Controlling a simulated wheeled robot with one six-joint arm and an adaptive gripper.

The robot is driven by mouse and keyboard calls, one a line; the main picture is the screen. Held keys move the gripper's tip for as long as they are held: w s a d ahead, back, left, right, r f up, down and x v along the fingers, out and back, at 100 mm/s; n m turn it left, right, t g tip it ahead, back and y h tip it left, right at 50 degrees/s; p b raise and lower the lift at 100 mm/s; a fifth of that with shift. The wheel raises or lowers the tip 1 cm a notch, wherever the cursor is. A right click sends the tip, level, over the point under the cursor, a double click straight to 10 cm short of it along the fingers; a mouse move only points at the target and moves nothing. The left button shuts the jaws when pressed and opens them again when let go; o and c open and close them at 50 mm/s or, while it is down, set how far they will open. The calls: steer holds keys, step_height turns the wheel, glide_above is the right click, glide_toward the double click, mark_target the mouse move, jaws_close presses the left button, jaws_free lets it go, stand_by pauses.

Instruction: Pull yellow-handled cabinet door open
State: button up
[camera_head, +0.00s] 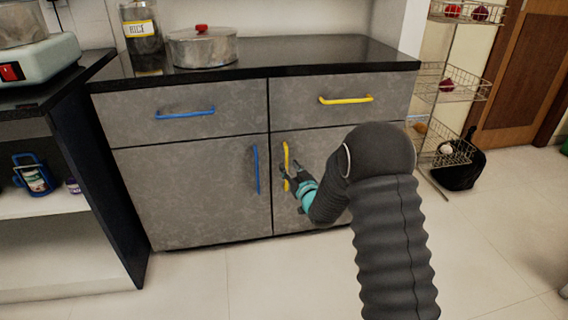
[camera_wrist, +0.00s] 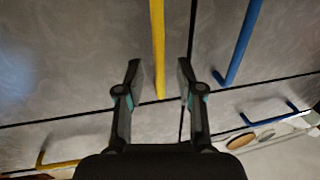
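The grey cabinet door (camera_head: 313,144) at the lower right of the cabinet looks closed. Its upright yellow handle (camera_head: 286,155) is near the door's left edge. My gripper (camera_head: 287,172) is at this handle, with my arm reaching in from the right and hiding much of the door. In the wrist view, the yellow handle (camera_wrist: 157,40) runs down between the two fingers of my gripper (camera_wrist: 160,68). The fingers are open with a gap on each side of the handle. I cannot tell how deep the handle sits between them.
A blue-handled door (camera_head: 190,190) is at the left, its upright blue handle (camera_head: 256,169) close by. Drawers with a blue handle (camera_head: 185,113) and a yellow handle (camera_head: 346,100) are above. A pot (camera_head: 203,50) stands on the dark counter (camera_head: 290,56). The floor (camera_head: 280,275) in front is clear.

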mark_target(287, 164)
steer(key=shift+x, duration=1.55)
jaws_close()
